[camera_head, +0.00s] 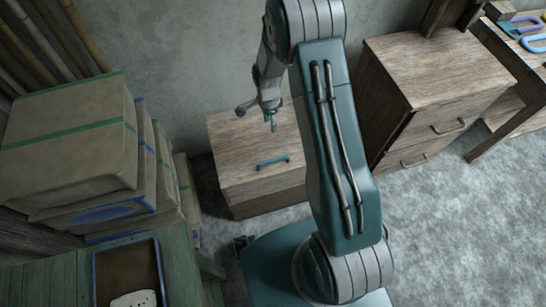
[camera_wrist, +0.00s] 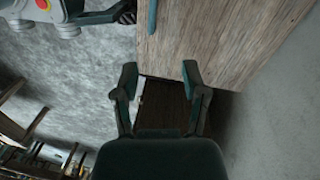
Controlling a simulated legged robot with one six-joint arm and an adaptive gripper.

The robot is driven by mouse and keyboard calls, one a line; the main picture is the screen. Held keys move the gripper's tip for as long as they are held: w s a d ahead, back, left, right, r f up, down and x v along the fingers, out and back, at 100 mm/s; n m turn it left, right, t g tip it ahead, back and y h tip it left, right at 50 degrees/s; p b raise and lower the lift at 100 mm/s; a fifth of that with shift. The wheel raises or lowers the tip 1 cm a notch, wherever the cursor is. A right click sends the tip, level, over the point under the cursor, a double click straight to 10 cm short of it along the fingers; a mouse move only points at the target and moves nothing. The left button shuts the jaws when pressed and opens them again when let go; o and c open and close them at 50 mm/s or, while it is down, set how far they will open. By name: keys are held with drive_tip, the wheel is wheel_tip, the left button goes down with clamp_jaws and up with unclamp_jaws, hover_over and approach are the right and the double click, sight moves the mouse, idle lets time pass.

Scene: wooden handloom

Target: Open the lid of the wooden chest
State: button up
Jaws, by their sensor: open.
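The wooden chest (camera_head: 232,140) stands low against the wall in the middle of the head view. Its lid looks closed. A teal handle (camera_head: 273,162) sits near its front. My gripper (camera_head: 257,117) is open and empty above the chest, apart from the handle, with my arm covering the chest's right part. In the wrist view the chest (camera_wrist: 235,40) fills the upper right, with its handle (camera_wrist: 152,16) at the top edge. My gripper's fingers (camera_wrist: 160,76) are spread there with nothing between them, and the handle lies beyond them.
A wooden drawer cabinet (camera_head: 425,85) stands right of the chest. Stacked wrapped bundles (camera_head: 65,145) and a green table with a blue-rimmed tray (camera_head: 95,275) are on the left. A workbench (camera_head: 515,60) is at the far right. Grey floor (camera_head: 450,230) is clear at right.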

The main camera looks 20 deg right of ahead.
drive_tip(key=s+f, duration=0.1)
drive_tip(key=f, duration=0.5)
drive_tip(key=s+f+m, duration=0.1)
drive_tip(key=f, duration=0.5)
drive_tip(key=s+f+m, duration=0.1)
drive_tip(key=f, duration=0.6)
drive_tip(key=shift+s+d+g, duration=0.1)
drive_tip(key=shift+d+g, duration=0.2)
drive_tip(key=shift+g, duration=0.1)
clamp_jaws()
